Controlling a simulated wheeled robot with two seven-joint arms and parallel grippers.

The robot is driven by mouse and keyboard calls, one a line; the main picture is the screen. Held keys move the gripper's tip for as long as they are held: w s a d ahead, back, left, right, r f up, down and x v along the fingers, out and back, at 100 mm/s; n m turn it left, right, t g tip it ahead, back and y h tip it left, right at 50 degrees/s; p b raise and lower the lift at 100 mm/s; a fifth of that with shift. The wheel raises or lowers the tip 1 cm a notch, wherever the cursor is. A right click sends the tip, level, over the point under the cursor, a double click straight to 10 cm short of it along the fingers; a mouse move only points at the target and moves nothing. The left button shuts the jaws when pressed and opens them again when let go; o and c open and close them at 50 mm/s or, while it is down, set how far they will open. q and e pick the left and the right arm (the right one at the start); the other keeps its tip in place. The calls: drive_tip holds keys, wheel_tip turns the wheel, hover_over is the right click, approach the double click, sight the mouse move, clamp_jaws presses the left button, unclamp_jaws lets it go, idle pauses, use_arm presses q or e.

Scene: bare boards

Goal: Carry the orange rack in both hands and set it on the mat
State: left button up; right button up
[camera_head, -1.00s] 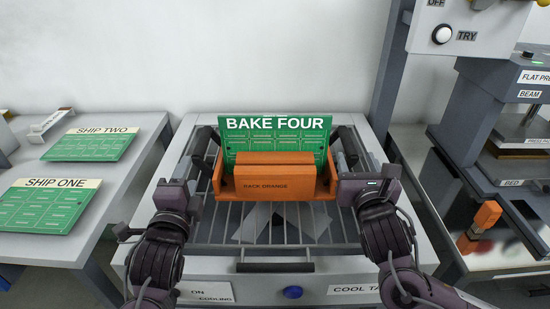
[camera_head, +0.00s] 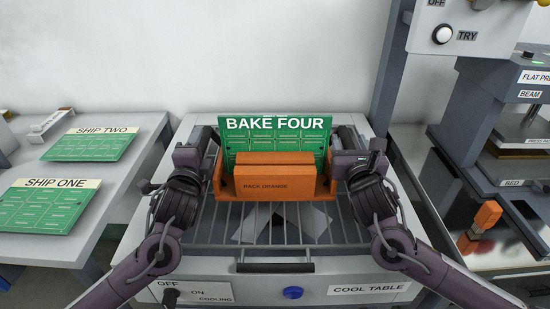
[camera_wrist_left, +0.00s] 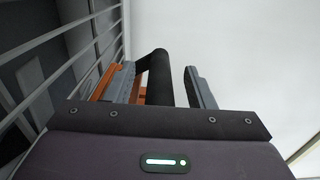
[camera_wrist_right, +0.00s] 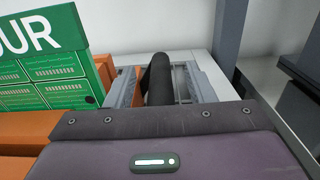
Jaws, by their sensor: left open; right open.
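The orange rack (camera_head: 275,184), labelled RACK ORANGE, stands upright on the barred top of the cool table (camera_head: 346,290). It holds a green board (camera_head: 275,135) marked BAKE FOUR. My left gripper (camera_head: 205,138) is at the rack's left end, open, with a dark upright handle (camera_wrist_left: 160,78) between its fingers. My right gripper (camera_head: 346,138) is at the right end, open, with another dark handle (camera_wrist_right: 158,80) between its fingers. Neither jaw is closed on its handle. I cannot make out the mat in these views.
Green boards SHIP ONE (camera_head: 45,208) and SHIP TWO (camera_head: 92,146) lie on the left table. A flat press (camera_head: 500,110) stands at the right, with a small orange block (camera_head: 486,217) before it. The cool table has a front bar (camera_head: 275,267) and a blue button (camera_head: 292,292).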

use_arm(q)
clamp_jaws()
use_arm(e)
clamp_jaws()
drive_tip(key=shift+f, duration=0.1)
